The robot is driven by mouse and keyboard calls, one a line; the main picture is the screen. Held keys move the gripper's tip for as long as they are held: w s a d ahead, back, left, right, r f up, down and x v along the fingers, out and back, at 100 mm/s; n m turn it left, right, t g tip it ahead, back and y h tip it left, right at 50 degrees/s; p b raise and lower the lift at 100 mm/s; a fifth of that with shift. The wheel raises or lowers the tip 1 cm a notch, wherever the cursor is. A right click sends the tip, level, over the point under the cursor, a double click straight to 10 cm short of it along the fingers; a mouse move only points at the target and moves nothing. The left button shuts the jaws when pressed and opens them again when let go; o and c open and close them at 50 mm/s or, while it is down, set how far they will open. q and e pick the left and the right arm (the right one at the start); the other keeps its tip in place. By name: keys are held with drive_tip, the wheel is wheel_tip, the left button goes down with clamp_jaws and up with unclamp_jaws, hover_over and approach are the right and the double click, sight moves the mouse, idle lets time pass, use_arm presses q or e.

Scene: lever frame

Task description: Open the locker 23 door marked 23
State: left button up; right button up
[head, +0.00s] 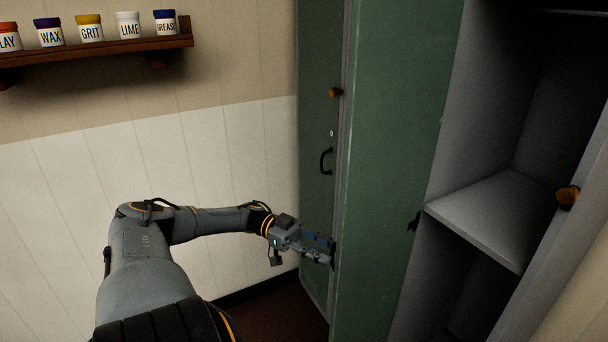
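No number 23 is legible on any door. A large green door panel (390,150) stands in the middle, beside an open grey locker interior. A dark catch or handle (414,221) shows at its right edge. To its left is a narrower green door (316,110) with a black handle (326,161). My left gripper (331,251) is low by the left edge of the large panel, its fingers apart, with nothing clearly held. Whether its tips touch the panel is unclear. My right gripper is not in view.
The open locker has a grey shelf (485,212). Amber knobs show on the left door's edge (335,92) and at the far right (567,196). A wall shelf (100,54) with several labelled jars is at upper left. The white wall (130,155) behind my arm is bare.

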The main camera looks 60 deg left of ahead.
use_arm(q)
drive_tip(key=v, duration=1)
drive_tip(key=shift+f, duration=0.1)
idle(0.3)
